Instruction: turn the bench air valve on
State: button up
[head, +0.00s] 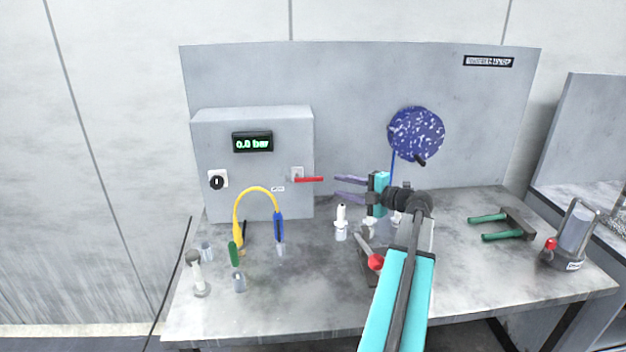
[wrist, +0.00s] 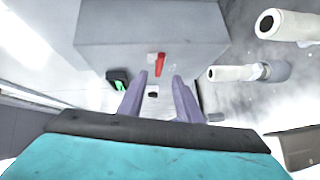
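The bench air valve shows as a red lever (head: 309,179) on the right part of the grey box's front; it points right, roughly level. The grey box (head: 290,135) carries a display (head: 252,142) reading 0.0 bar. My gripper (head: 338,188) is open and empty, just right of the lever tip, with its purple fingers pointing left toward it. In the wrist view the red lever (wrist: 160,64) lies beyond and between the fingertips of my gripper (wrist: 155,82), apart from both. The exact gap is hard to judge.
A black knob (head: 217,182) is at the box's left. A yellow hose (head: 256,190) arches before the box. White bottles (head: 341,222) and a red-knobbed tool (head: 374,261) stand near my arm. A blue speckled disc (head: 416,134) hangs on the back panel. Green-handled tool (head: 490,217) lies right.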

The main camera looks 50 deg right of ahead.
aim_at(315, 180)
jog(key=w+p, duration=0.1)
jog(key=w, duration=0.3)
jog(key=w+f+p, duration=0.1)
jog(key=w, duration=0.3)
jog(key=w+a+p, duration=0.1)
jog(key=w, duration=0.3)
jog(key=shift+w+a+f, duration=0.1)
jog(key=shift+f, duration=0.25)
grip_shut()
